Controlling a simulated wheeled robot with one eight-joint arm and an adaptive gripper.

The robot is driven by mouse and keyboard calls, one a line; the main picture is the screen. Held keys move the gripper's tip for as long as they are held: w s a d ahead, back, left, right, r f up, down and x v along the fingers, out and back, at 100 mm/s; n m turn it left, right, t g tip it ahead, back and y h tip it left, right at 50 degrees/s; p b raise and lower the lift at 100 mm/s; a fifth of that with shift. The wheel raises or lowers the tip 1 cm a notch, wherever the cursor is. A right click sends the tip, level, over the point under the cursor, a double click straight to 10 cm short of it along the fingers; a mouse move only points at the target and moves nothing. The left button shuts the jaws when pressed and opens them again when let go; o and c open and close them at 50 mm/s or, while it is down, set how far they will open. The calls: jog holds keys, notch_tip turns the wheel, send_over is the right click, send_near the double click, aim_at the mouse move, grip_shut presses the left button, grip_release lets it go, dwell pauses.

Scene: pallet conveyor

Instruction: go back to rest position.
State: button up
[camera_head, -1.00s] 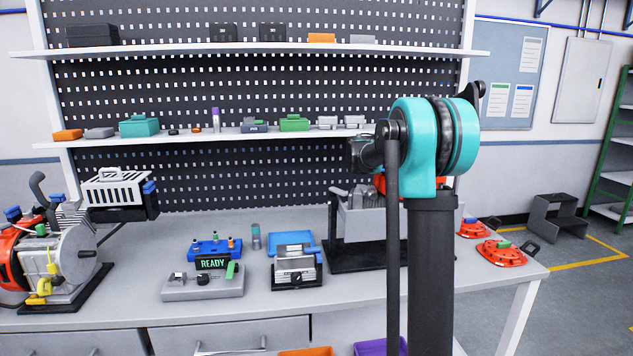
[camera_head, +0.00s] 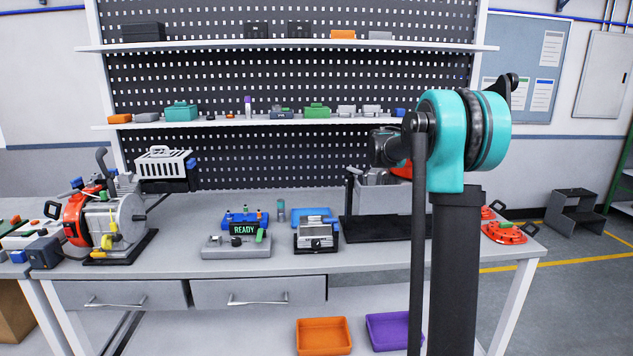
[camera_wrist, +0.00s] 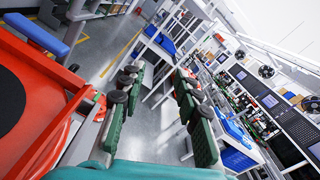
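My gripper (camera_wrist: 160,98) shows in the wrist view. Its two green fingers with dark joints stand well apart, and only grey floor and distant benches show between them. It is empty and touches nothing that I can see. In the head view my teal and dark arm stands folded at the right, in front of the workbench (camera_head: 190,274); the gripper's fingers cannot be made out there.
The bench carries a motor-like machine (camera_head: 122,215), a READY display (camera_head: 243,229) and orange-red discs (camera_head: 504,233). Orange (camera_head: 324,337) and purple (camera_head: 389,332) bins sit below. A step stool (camera_head: 575,212) stands on open floor at right. Another bench (camera_head: 14,271) adjoins at left.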

jog(key=s+a+f+m+y, duration=0.35)
jog(key=s+f, duration=0.25)
jog(key=f, duration=0.2)
jog(key=s+a+f+m+t+y, duration=0.1)
jog(key=s+a+f+m+y, duration=0.2)
jog(key=s+f, duration=0.4)
jog(key=s+a+f+m+y, duration=0.25)
jog(key=s+f+m, duration=0.25)
jog(key=f, duration=0.4)
jog(key=s+a+f+m+t+y, duration=0.1)
jog(key=s+a+f+m+y, duration=0.8)
jog(key=s+a+f, duration=0.7)
jog(key=s+m, duration=0.2)
jog(key=m, duration=0.1)
jog(key=shift+f+m+t, duration=0.2)
jog(key=shift+m+t, duration=0.1)
jog(key=shift+m, duration=0.05)
